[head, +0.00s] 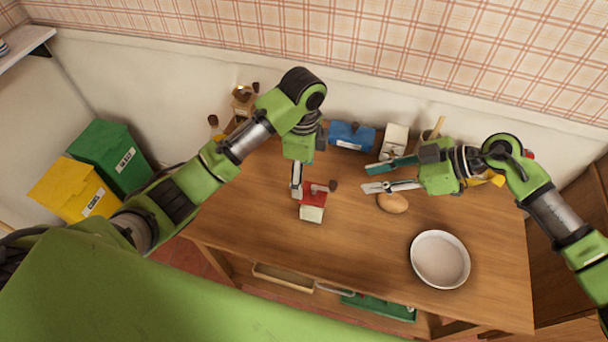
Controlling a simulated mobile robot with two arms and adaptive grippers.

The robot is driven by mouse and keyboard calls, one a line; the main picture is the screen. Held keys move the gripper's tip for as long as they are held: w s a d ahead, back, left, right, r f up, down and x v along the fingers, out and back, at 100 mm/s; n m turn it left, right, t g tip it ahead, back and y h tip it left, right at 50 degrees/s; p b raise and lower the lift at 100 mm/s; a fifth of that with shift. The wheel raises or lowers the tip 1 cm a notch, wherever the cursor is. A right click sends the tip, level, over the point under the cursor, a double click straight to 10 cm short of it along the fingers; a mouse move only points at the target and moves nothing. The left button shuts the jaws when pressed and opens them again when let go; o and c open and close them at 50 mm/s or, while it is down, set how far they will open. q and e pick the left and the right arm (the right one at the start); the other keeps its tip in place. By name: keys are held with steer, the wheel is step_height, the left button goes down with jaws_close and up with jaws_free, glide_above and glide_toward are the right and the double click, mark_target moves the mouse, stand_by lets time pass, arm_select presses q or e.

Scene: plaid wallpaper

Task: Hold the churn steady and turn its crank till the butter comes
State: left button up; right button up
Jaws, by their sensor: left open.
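The churn (312,213) looks like a small pale jar with a red top, standing on the wooden table left of its middle. A small dark knob (333,185), apparently the end of its crank, sits at the top on the right side. My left gripper (297,190) points down at the top left edge of the churn. It is open, and its fingers hide part of the lid; I cannot tell whether they touch it. My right gripper (366,179) is open and empty, with its fingers pointing left towards the knob and apart from it.
A brown, egg-shaped item (392,203) lies just below my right gripper. A white bowl (440,285) stands at the front right. A blue box (352,137) and a cream carton (396,135) stand at the back. Yellow (70,190) and green (110,155) bins are left of the table. The front middle is clear.

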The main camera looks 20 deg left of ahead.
mark_target(304, 201)
arm_select(q)
step_height(304, 201, down, 14)
steer(key=shift+d+r, duration=0.1)
steer(key=shift+r, duration=0.1)
stand_by(0.4)
steer(key=c, duration=1.5)
